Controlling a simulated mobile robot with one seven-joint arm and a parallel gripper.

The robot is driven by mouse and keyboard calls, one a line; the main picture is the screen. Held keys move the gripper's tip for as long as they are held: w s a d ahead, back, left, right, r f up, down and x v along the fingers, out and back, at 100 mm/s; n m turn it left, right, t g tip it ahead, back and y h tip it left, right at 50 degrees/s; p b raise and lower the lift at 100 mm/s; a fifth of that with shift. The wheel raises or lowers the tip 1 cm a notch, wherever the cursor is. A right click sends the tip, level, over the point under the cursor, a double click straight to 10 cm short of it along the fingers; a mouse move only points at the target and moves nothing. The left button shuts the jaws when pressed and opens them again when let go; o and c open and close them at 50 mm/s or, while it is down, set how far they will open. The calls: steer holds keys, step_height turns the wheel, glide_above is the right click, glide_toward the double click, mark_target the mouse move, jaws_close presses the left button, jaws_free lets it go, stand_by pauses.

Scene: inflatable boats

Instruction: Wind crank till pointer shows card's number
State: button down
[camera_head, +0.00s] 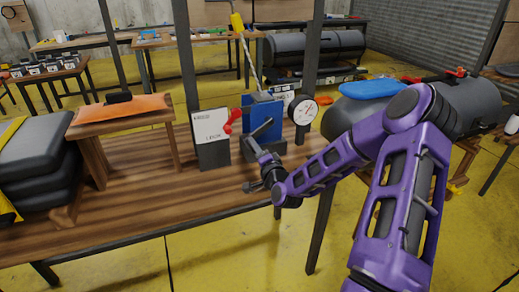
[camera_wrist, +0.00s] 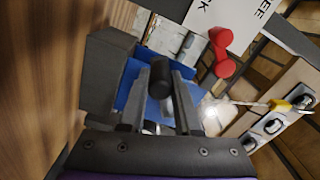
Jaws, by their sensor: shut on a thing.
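My gripper (camera_head: 260,160) is shut on this knob, low in front of the blue box in the head view. A round white dial (camera_head: 304,112) with a reddish pointer stands to the right of the box; its reading is too small to tell.
A red handle (camera_head: 234,120) sits between card and box, close to my gripper. An orange-topped wooden stand (camera_head: 125,108) and dark folded bundles (camera_head: 35,160) fill the bench's left. Dark uprights rise behind. The bench's front (camera_head: 150,215) is clear.

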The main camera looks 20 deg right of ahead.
steer(key=shift+a+r+m+p, duration=0.25)
steer(key=shift+a+r+m, duration=0.05)
steer(key=shift+r+m, duration=0.4)
steer(key=shift+a+r+m+p, duration=0.25)
steer(key=shift+a+r+m, duration=0.05)
steer(key=shift+r+m, duration=0.35)
steer(key=c, duration=0.6)
jaws_free()
steer(key=shift+f, duration=0.1)
steer(key=shift+s+f, duration=0.1)
steer(key=shift+s, duration=0.2)
steer(key=s+p, duration=0.7)
steer(key=s, duration=0.9)
steer(key=shift+s+d, duration=0.35)
steer(key=shift+s, duration=0.05)
